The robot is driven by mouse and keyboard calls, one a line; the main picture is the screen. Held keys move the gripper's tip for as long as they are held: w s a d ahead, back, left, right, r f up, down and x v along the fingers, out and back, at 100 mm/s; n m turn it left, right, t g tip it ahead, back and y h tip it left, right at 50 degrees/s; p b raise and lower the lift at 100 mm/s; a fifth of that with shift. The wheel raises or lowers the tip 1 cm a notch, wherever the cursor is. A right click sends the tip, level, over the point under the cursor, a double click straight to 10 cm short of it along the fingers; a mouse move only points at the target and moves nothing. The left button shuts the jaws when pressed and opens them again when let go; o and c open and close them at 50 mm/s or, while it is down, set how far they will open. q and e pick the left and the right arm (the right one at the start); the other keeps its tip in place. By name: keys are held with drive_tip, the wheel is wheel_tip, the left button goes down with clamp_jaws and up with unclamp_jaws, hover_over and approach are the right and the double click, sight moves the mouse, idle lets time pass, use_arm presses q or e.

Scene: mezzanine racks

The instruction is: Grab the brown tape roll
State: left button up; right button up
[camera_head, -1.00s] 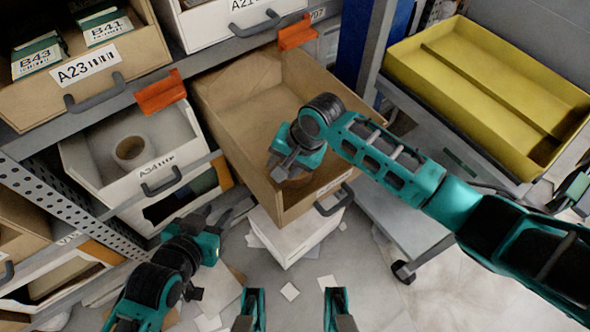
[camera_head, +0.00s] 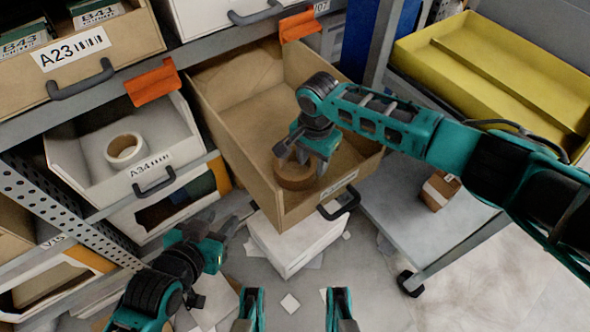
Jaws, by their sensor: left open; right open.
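The brown tape roll (camera_head: 296,177) lies in the front part of the open brown drawer (camera_head: 228,130). My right gripper (camera_head: 302,160) is inside this drawer, pointing down right over the roll. Its fingers are open and hide part of the roll's top; I cannot tell whether they touch it. My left gripper (camera_head: 222,232) is open and empty, low in front of the white bins, away from the roll.
A white tape roll (camera_head: 125,149) lies in the white bin marked A34 (camera_head: 85,184). A yellow tray (camera_head: 470,75) stands on a cart at the right, with a small carton (camera_head: 440,190) on its lower shelf. A white box (camera_head: 285,245) and paper scraps are on the floor.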

sight(311, 171)
drive_tip(key=f, duration=0.1)
drive_tip(key=f+b, duration=0.1)
drive_tip(key=f, duration=0.1)
drive_tip(key=f+b, duration=0.1)
drive_tip(key=shift+s+a+f, duration=0.15)
drive_tip(key=shift+s+f, duration=0.1)
drive_tip(key=shift+f, duration=0.1)
drive_tip(key=shift+f+b, duration=0.2)
drive_tip(key=shift+b, duration=0.1)
use_arm(q)
drive_tip(key=shift+w+d+f, duration=0.2)
drive_tip(key=shift+d+f, duration=0.15)
drive_tip(key=shift+f, duration=0.35)
use_arm(e)
clamp_jaws()
